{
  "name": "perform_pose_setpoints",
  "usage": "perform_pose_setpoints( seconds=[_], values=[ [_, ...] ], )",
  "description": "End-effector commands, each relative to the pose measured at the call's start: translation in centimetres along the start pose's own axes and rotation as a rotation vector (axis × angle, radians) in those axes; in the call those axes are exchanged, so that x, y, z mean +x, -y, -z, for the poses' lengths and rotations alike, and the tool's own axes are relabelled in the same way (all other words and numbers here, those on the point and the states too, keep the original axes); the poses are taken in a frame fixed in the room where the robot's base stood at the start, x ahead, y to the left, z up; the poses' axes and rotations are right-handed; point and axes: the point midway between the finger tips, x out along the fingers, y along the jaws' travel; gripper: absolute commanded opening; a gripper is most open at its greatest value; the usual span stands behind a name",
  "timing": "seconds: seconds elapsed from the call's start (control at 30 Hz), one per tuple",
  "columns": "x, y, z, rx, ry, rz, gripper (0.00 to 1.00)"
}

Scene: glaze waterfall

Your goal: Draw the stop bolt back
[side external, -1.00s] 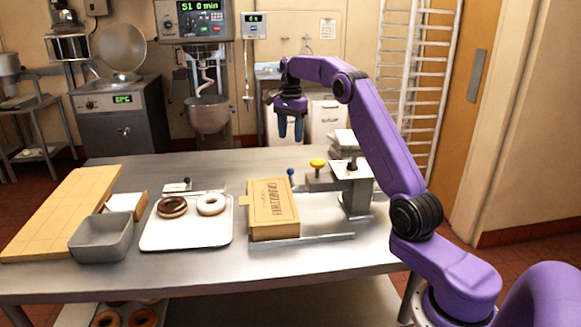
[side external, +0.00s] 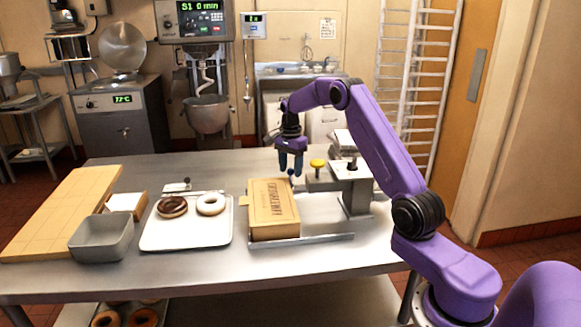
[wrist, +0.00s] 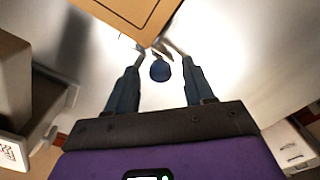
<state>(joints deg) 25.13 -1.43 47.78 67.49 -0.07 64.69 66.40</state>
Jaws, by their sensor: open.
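The stop bolt shows as a round blue knob (wrist: 160,70) in the wrist view, beside a corner of the tan box (wrist: 135,15). My gripper (wrist: 160,68) is open, with one dark blue finger on each side of the knob and a gap on both sides. In the side view my gripper (side external: 290,170) points down behind the box (side external: 272,212), at the knob. The fingers mostly cover the knob there. The bolt's shaft is hard to make out.
A metal stand with a yellow knob (side external: 317,163) is just right of my gripper. A metal rail (side external: 300,239) runs along the box's front. A white tray (side external: 185,239) with two doughnuts, a grey bin (side external: 101,240) and a wooden board (side external: 60,215) lie left.

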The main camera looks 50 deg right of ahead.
Motion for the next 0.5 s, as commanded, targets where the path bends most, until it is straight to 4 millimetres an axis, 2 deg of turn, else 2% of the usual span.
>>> perform_pose_setpoints(
  seconds=[0.1, 0.17, 0.2, 0.27, 0.3, 0.5],
  values=[
    [-0.01, 0.00, -0.01, 0.000, 0.000, 0.000, 0.53],
    [-0.02, 0.00, -0.01, 0.000, 0.000, 0.000, 0.36],
    [-0.03, 0.00, -0.01, 0.000, 0.000, 0.000, 0.23],
    [-0.03, 0.00, -0.01, 0.000, 0.000, 0.000, 0.04],
    [-0.04, 0.00, -0.01, 0.000, 0.000, 0.000, 0.00],
    [-0.04, 0.17, 0.14, 0.000, 0.000, -0.001, 0.00]
  ],
)
